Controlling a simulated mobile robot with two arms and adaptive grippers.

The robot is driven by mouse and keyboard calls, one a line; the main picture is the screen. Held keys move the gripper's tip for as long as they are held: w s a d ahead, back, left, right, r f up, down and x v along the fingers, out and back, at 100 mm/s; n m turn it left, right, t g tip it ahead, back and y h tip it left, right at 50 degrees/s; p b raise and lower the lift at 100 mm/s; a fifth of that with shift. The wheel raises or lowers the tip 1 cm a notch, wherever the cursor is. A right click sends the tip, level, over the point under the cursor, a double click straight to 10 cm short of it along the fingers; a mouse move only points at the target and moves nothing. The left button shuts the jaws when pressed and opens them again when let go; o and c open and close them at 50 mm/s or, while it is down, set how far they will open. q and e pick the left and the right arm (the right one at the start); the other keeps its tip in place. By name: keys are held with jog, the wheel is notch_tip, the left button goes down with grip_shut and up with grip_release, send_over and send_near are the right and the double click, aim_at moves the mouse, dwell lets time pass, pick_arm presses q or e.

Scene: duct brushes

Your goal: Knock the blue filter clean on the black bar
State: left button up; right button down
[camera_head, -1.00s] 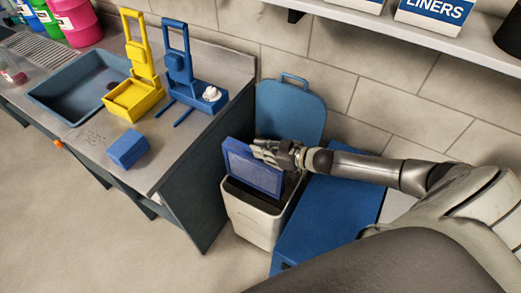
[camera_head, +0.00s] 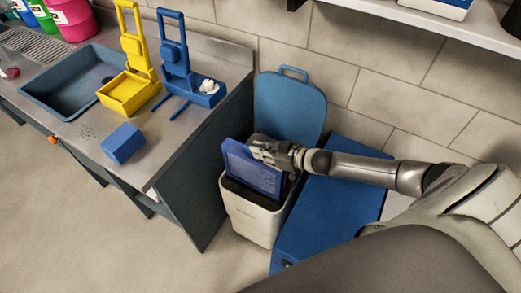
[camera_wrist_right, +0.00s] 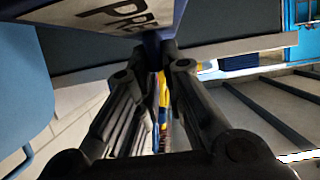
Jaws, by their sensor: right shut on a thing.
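The blue filter (camera_head: 252,168) is a framed flat panel, tilted, over the mouth of a white bin (camera_head: 248,218). My right gripper (camera_head: 268,152) is shut on the filter's upper right edge. In the right wrist view the fingers (camera_wrist_right: 158,50) meet at a blue edge below a pale panel lettered "PRE" (camera_wrist_right: 105,18). The bin's inside shows dark under the filter. I cannot make out the black bar separately from that dark opening, nor whether the filter touches it. My left gripper is not in view.
A blue lid (camera_head: 288,105) stands upright behind the bin. A blue box (camera_head: 325,215) is right of it, under my right arm. The counter at left holds a blue block (camera_head: 122,143), a yellow stand (camera_head: 130,92), a blue stand (camera_head: 180,70) and a sink (camera_head: 62,92).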

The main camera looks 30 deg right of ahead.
jog(key=shift+f+b, duration=1.15)
jog(key=shift+f, duration=0.25)
jog(key=shift+r+p, duration=1.45)
jog(key=shift+r, duration=0.1)
jog(key=shift+f, duration=0.25)
jog(key=shift+f+b, duration=1.2)
jog(key=shift+r+p, duration=1.35)
jog(key=shift+r, duration=0.05)
jog(key=shift+f, duration=0.15)
